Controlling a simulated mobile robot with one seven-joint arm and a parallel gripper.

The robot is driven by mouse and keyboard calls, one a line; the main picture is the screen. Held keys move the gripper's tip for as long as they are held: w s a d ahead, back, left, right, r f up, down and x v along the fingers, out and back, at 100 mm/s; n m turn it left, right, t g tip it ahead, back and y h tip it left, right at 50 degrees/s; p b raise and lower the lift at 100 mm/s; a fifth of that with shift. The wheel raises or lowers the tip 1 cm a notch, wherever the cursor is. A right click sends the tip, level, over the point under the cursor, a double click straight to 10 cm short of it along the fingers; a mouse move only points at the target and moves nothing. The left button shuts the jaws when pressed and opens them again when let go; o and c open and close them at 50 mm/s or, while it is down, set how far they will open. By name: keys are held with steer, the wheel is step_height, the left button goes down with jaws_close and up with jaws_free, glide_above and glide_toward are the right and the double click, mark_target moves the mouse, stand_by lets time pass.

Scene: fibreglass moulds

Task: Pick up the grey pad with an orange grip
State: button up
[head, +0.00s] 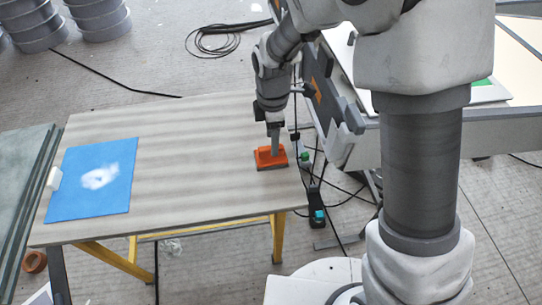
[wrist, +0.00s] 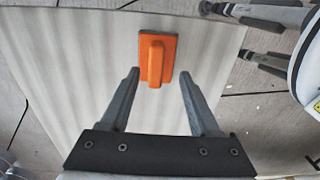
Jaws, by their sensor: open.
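The pad with an orange grip (head: 270,157) lies on the wooden tabletop near its right edge. In the wrist view the orange pad (wrist: 156,58) shows a raised orange handle and a thin grey edge beneath. My gripper (head: 275,150) is above the pad in the head view, with its fingers partly overlapping it in the picture. In the wrist view my gripper (wrist: 159,75) is open, its two fingers apart, with the handle between and a little beyond the tips. Nothing is held between the fingers. The grey underside is mostly hidden.
The tabletop (head: 190,150) between is clear. Cables and a grey frame stand right of the table.

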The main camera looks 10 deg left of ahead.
mark_target(264, 161)
steer(key=f, duration=0.1)
steer(key=f+b, duration=0.1)
steer(key=f, duration=0.3)
steer(key=shift+w+a+b, duration=0.2)
steer(key=shift+w+b, duration=0.05)
steer(key=shift+b, duration=0.05)
jaws_close()
